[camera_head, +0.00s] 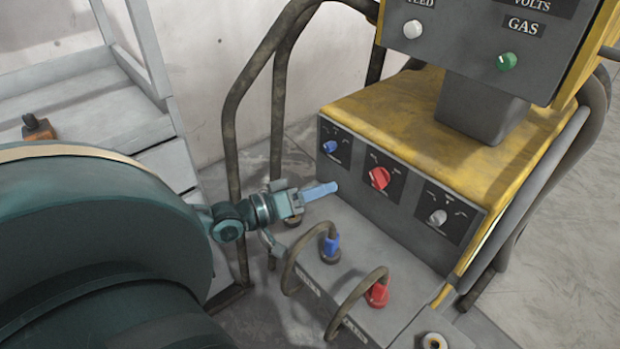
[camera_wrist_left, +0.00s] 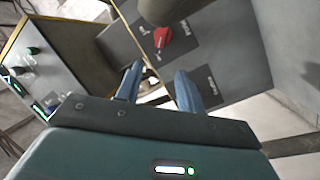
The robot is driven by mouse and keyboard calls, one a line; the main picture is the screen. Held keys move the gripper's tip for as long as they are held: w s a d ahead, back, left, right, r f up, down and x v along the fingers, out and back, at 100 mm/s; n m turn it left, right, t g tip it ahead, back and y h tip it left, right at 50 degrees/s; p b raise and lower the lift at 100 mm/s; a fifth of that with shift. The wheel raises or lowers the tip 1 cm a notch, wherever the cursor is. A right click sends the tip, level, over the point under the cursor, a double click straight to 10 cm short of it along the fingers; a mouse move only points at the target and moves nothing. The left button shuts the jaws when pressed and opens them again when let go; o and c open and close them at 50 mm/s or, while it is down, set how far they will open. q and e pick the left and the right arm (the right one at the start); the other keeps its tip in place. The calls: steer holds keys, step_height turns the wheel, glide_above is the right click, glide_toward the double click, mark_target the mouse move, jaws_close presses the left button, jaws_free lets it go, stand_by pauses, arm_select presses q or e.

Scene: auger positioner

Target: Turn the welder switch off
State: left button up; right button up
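The yellow welder (camera_head: 430,110) has a dark front panel with a blue knob (camera_head: 330,147), a red knob (camera_head: 380,178) and a white knob (camera_head: 438,217), each on a black plate. I cannot tell from a label which is the switch. My left gripper (camera_head: 332,188) reaches in from the left, below the blue and red knobs, in front of the panel. In the left wrist view its fingers (camera_wrist_left: 159,69) are apart with nothing held between them. The red knob (camera_wrist_left: 162,38) shows beyond the fingertips there. My right gripper is not in view.
Below the panel, a grey ledge carries a blue plug (camera_head: 330,246) and a red plug (camera_head: 377,294) with looping cables. A grey control box (camera_head: 470,45) stands on the welder. A bent metal rail (camera_head: 280,90) rises behind my left gripper. White steps (camera_head: 80,110) stand at left.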

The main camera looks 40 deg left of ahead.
arm_select(q)
steer(key=shift+v, duration=1)
